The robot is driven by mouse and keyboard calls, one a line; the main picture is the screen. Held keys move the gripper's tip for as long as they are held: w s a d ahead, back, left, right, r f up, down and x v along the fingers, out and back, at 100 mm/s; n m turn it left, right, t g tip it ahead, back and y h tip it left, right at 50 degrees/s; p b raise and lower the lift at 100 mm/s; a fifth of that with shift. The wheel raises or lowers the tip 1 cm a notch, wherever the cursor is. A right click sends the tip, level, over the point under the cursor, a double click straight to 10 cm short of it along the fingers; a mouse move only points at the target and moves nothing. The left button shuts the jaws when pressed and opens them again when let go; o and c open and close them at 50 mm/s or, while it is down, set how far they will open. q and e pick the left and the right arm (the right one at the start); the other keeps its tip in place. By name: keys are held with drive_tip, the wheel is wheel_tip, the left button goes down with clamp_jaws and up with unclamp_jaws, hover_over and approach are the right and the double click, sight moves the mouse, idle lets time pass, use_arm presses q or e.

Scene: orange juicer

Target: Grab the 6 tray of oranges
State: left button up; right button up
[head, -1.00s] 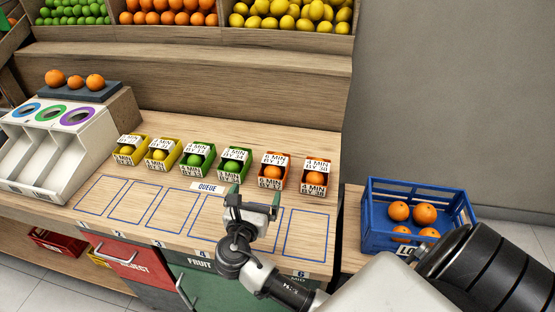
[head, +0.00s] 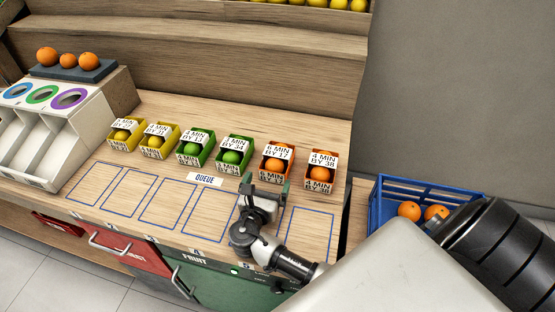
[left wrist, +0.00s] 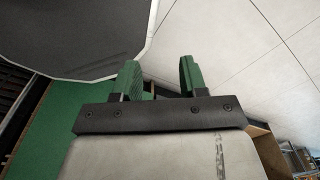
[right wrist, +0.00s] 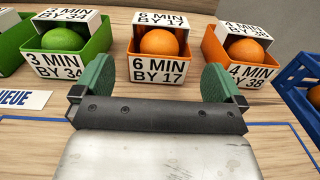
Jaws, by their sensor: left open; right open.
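The orange tray marked "6 MIN BY 17" (head: 273,165) stands on the wooden counter, fifth from the left in the row, with one orange showing. In the right wrist view this tray (right wrist: 159,66) lies straight ahead between the fingertips, apart from them. My right gripper (head: 265,187) is open and empty, just in front of the tray; its green fingers show in the right wrist view (right wrist: 160,80). My left gripper (left wrist: 156,75) is open and empty in the left wrist view, away from the counter top, with pale floor tiles beyond it.
An orange tray marked "4 MIN BY 38" (head: 320,170) stands close on the right, a green tray marked "3 MIN BY 34" (head: 234,153) on the left. A blue crate (head: 378,205) with oranges is at the right. The outlined counter spaces (head: 167,200) are empty.

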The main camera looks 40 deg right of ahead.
sight(271, 172)
drive_tip(key=p+x, duration=0.1)
drive_tip(key=x, duration=0.5)
drive_tip(key=shift+w+d, duration=0.25)
drive_tip(key=c, duration=0.8)
